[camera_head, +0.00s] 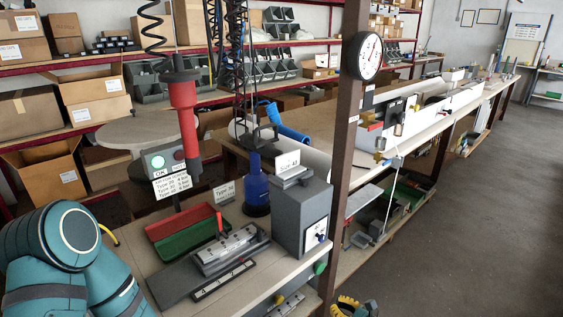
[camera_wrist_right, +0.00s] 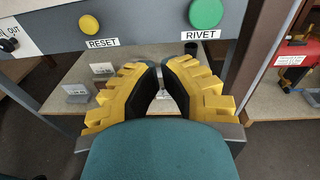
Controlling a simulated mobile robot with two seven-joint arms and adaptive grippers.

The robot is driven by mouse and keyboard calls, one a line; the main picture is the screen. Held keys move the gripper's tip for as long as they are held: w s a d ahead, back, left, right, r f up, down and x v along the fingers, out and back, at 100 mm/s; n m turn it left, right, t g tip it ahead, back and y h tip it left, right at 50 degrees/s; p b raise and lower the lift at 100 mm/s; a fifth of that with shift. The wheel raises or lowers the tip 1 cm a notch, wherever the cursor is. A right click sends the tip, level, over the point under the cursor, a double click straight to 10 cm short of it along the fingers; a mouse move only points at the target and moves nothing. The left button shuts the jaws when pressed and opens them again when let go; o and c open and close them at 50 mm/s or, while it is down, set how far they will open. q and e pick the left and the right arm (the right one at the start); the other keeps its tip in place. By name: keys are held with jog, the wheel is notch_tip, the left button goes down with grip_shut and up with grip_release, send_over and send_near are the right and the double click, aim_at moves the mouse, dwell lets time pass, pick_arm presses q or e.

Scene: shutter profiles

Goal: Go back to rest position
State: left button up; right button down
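My right gripper (camera_head: 350,305) shows as a small yellow and black part at the bottom edge of the head view, just right of the dark upright post. In the right wrist view its two yellow fingers with black pads (camera_wrist_right: 161,66) converge, with their tips close together and nothing seen held between them. It is near a grey panel (camera_wrist_right: 140,22) with a yellow RESET button (camera_wrist_right: 90,24) and a green RIVET button (camera_wrist_right: 206,13). Teal links of my own arm fill the lower left of the head view. My left gripper is out of view.
A workbench (camera_head: 205,232) carries red and green trays (camera_head: 185,232), a metal fixture (camera_head: 228,248), a grey box (camera_head: 302,216) and a blue tool (camera_head: 256,188). A red tool (camera_head: 184,115) hangs above it. A dark post (camera_head: 345,150) stands at its right. Floor (camera_head: 480,250) is clear at right.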

jog(key=s+a+f+n+g+h, duration=0.1)
jog(key=s+a+f+n+g, duration=0.1)
jog(key=s+a+n+g, duration=1.3)
jog(key=s+d+r+n+t+h, duration=0.3)
jog(key=s+r+n+h, duration=0.3)
jog(key=s+n, duration=0.4)
jog(key=shift+s+d+t+h, duration=0.3)
jog(key=shift+s+d+t, duration=0.1)
jog(key=shift+s+d, duration=0.1)
jog(key=shift+f, duration=0.1)
